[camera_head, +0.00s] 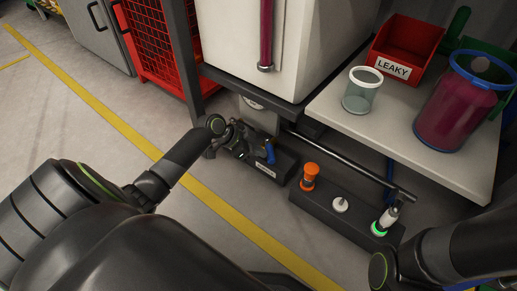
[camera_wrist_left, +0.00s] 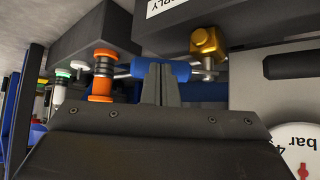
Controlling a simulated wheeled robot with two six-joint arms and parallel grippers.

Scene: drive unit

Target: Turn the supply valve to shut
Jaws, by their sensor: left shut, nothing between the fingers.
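The supply valve shows a blue lever handle (camera_head: 269,153) on a dark block below the white tank in the head view. In the left wrist view the blue handle (camera_wrist_left: 175,71) lies across the picture, beside a brass fitting (camera_wrist_left: 207,42). A label ending in "PLY" (camera_wrist_left: 165,5) is on the dark block above it. My left gripper (camera_head: 245,146) is at the valve; its fingers (camera_wrist_left: 160,78) are shut and empty, overlapping the handle in the wrist view. I cannot tell whether they touch it. My right arm (camera_head: 440,255) enters at lower right; its gripper is out of view.
A second block (camera_head: 345,222) carries an orange knob (camera_head: 309,177), a white knob (camera_head: 340,204) and a green-ringed fitting (camera_head: 385,221). A shelf (camera_head: 440,172) holds a clear cup (camera_head: 361,92), a red "LEAKY" bin (camera_head: 405,45) and a purple jar (camera_head: 455,105). A gauge (camera_wrist_left: 297,150) sits near the valve.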

